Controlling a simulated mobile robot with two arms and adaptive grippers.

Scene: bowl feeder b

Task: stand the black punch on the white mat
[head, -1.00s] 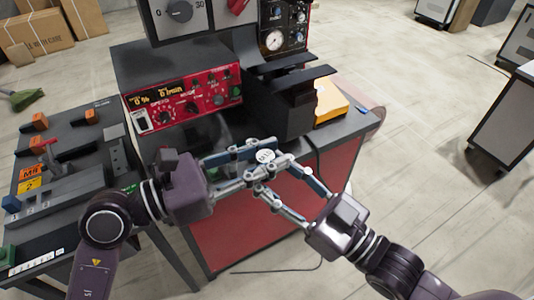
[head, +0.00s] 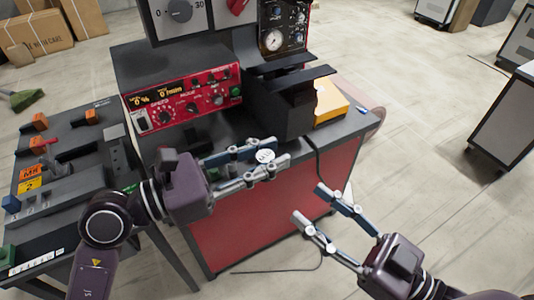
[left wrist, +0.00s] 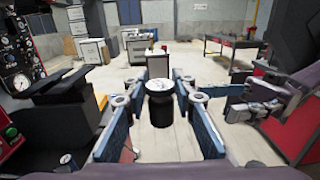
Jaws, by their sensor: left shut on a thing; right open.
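The black punch (left wrist: 160,112) is a short black cylinder with a pale round top, upright between the fingers of my left gripper (left wrist: 160,118) in the left wrist view. In the head view, my left gripper (head: 262,160) is shut on the punch, and only the pale round top (head: 264,156) shows clearly between its fingertips, in front of the red-sided bench. My right gripper (head: 322,208) is open and empty, lower right of the punch and apart from it. I cannot make out a white mat in either view.
A red control panel (head: 185,97) and a dark machine stand on the bench behind my left gripper. A yellow box (head: 331,103) sits at its right. A dark table (head: 60,215) with tools and coloured labels is at the left. Open floor lies at the right.

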